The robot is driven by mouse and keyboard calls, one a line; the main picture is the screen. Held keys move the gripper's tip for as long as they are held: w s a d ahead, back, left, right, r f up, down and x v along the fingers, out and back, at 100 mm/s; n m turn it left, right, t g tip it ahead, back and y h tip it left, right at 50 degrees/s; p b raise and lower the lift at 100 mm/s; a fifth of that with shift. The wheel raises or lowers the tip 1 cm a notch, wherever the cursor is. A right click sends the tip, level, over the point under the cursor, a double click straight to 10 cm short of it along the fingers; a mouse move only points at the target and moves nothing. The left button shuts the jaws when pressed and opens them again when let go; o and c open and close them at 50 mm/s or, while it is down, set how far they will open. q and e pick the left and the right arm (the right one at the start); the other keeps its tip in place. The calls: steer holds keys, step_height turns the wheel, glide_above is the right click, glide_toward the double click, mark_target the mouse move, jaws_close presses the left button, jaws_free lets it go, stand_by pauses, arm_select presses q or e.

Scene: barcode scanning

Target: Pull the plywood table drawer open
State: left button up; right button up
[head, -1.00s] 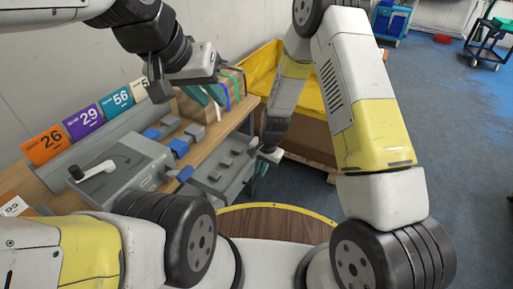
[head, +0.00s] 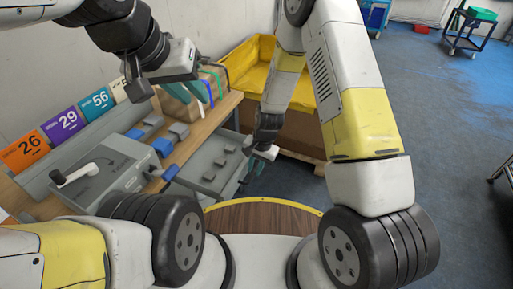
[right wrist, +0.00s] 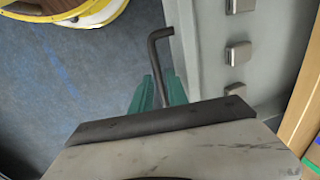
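The grey drawer (head: 206,157) stands partly out from under the wooden edge of the plywood table (head: 184,152) in the head view. Several small grey blocks sit in it. In the right wrist view, the drawer (right wrist: 262,70) is at the right and its dark bent handle (right wrist: 160,58) stands off its front.
A grey device with a crank (head: 90,185) and coloured number cards (head: 62,124) stand on the table. A strapped cardboard box (head: 180,103) is near my left gripper. A yellow-lined bin (head: 245,72) stands behind my right arm.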

step_height(320, 180, up, 8)
steer(key=d, duration=0.1)
steer(key=shift+s+d+f, duration=0.15)
steer(key=shift+s, duration=0.1)
stand_by(0.4)
steer(key=s+d+r+n+t, duration=0.1)
steer(key=d+r, duration=0.3)
steer(key=r, duration=0.6)
steer(key=s+d+r+n+t, duration=0.1)
steer(key=s+d+r, duration=0.15)
steer(key=r, duration=0.75)
steer(key=s+d+r+n+t, duration=0.3)
steer(key=s+d+r, duration=0.6)
steer(key=s+r, duration=0.4)
steer(key=shift+s+r, duration=0.15)
steer(key=shift+s, duration=0.15)
